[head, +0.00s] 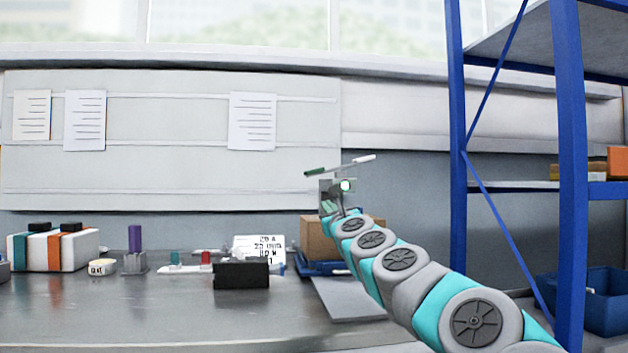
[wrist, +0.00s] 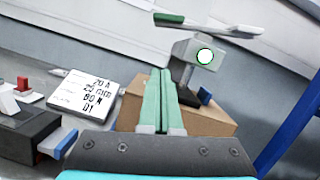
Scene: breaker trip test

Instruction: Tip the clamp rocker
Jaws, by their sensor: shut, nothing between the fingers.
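The clamp rocker (head: 340,165) is a thin bar with a green end at left and a white end at right. It sits on a grey clamp head (head: 337,187) with a round green-rimmed light. In the head view it is tilted, green end lower. The wrist view shows the rocker (wrist: 208,24) and the clamp head (wrist: 192,58) just beyond my gripper. My gripper (wrist: 160,74) is shut and empty, its teal fingers together. Its tips show below the rocker's green end, apart from it in the picture. In the head view my arm partly hides the clamp's lower part.
A cardboard box (wrist: 205,119) stands behind my fingers. A label card (wrist: 88,93) and a black block (head: 241,274) are to the left. A blue shelf rack (head: 571,180) stands at the right. The front left of the bench (head: 130,315) is clear.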

